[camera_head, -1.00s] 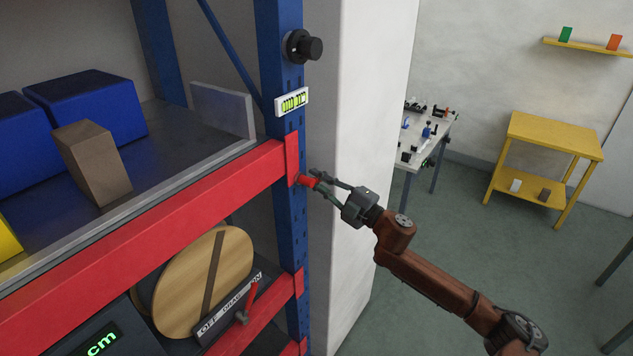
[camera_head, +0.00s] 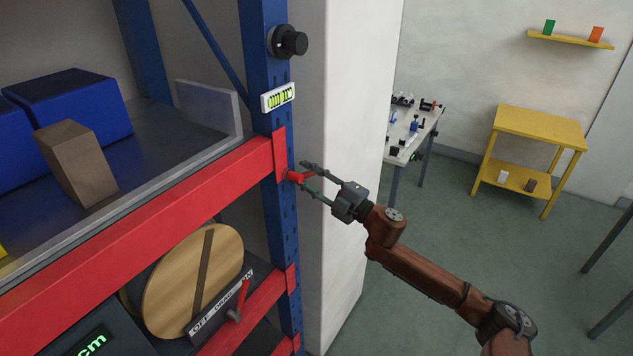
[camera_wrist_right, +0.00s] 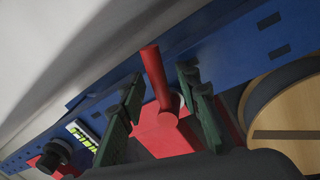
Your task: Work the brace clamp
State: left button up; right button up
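The brace clamp appears to be the red lever (camera_head: 294,177) on the red beam's end plate, at the blue upright. In the right wrist view the red lever (camera_wrist_right: 155,75) stands out from a round red hub. My right gripper (camera_head: 304,176) is open, with its two dark green fingers on either side of the lever. In the right wrist view, my right gripper (camera_wrist_right: 160,84) shows gaps between each finger and the lever's bar. My left gripper is not in view.
A black knob (camera_head: 290,42) and a level vial (camera_head: 278,97) sit on the blue upright (camera_head: 284,230) above the clamp. Below is another red lever (camera_head: 240,297) by a lettered plate. A white wall (camera_head: 345,90) stands close behind my right gripper.

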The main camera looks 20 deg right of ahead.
jog(key=v, duration=1.1)
jog(key=shift+s+d, duration=0.25)
jog(key=shift+d, duration=0.05)
